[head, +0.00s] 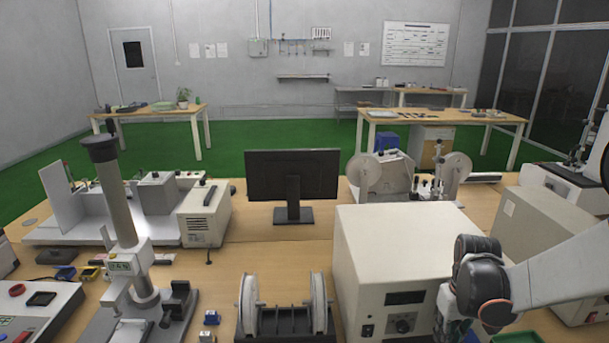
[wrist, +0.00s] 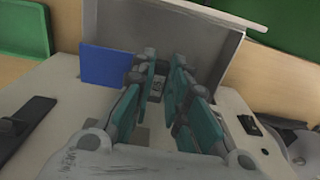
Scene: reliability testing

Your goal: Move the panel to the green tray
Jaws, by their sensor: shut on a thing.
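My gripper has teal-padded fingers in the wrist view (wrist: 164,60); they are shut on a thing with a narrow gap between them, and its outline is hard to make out. A flat blue rectangular panel (wrist: 105,65) shows just left of the fingertips. Its right edge meets the left finger in the picture; I cannot tell whether they touch. A green tray (wrist: 22,28) lies at the upper left of the wrist view, apart from the gripper. In the head view, my arm covers the lower right, and a bit of green (head: 517,338) shows at the bottom edge.
A grey metal housing (wrist: 200,45) with a raised rim stands just beyond the fingers. A dark flat device (wrist: 25,125) lies on the left. In the head view, a large white instrument box (head: 405,245) stands left of my arm, with a reel stand (head: 285,320) beside it.

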